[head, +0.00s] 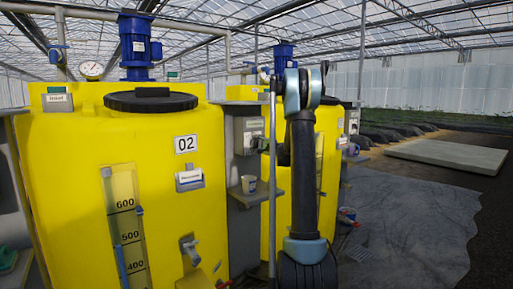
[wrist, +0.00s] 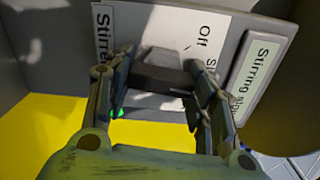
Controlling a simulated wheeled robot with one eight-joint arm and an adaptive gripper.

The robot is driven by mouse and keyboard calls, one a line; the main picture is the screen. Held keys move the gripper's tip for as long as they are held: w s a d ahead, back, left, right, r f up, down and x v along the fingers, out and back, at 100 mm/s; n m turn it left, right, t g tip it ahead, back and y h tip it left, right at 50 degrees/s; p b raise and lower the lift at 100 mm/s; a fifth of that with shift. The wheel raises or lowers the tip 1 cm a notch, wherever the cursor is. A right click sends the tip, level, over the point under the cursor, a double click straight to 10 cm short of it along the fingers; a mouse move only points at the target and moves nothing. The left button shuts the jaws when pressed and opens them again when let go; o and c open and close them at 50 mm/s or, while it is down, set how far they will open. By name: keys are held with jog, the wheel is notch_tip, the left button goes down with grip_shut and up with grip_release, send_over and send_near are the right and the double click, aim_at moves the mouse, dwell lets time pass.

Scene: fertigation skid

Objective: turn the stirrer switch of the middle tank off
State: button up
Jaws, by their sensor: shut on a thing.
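In the wrist view my gripper (wrist: 157,80) has its two fingers closed on the ends of a dark bar-shaped switch handle (wrist: 162,76). The handle sits on a white plate (wrist: 205,38) that reads "Off", with a further word partly hidden. A label beside it starts with "Stirre". A small green light (wrist: 120,112) shows by the left finger. Which marking the handle points at is not clear. In the head view the yellow tank marked 02 (head: 160,130) stands at the left. My arm rises at the right and the gripper's fingers cannot be made out there.
A "Stirring slow" sign (wrist: 258,70) is right of the switch plate. A thin upright pole (head: 272,200) is close to my arm. Floor is open at right.

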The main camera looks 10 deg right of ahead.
jog(key=n, duration=0.5)
jog(key=shift+s+a+n, duration=0.1)
jog(key=shift+a+n, duration=0.05)
jog(key=shift+n, duration=0.15)
jog(key=n, duration=0.4)
jog(key=shift+n, duration=0.3)
jog(key=o, duration=1.1)
jog(key=v, duration=1.1)
jog(key=shift+s+d, duration=0.25)
jog(key=shift+s, duration=0.05)
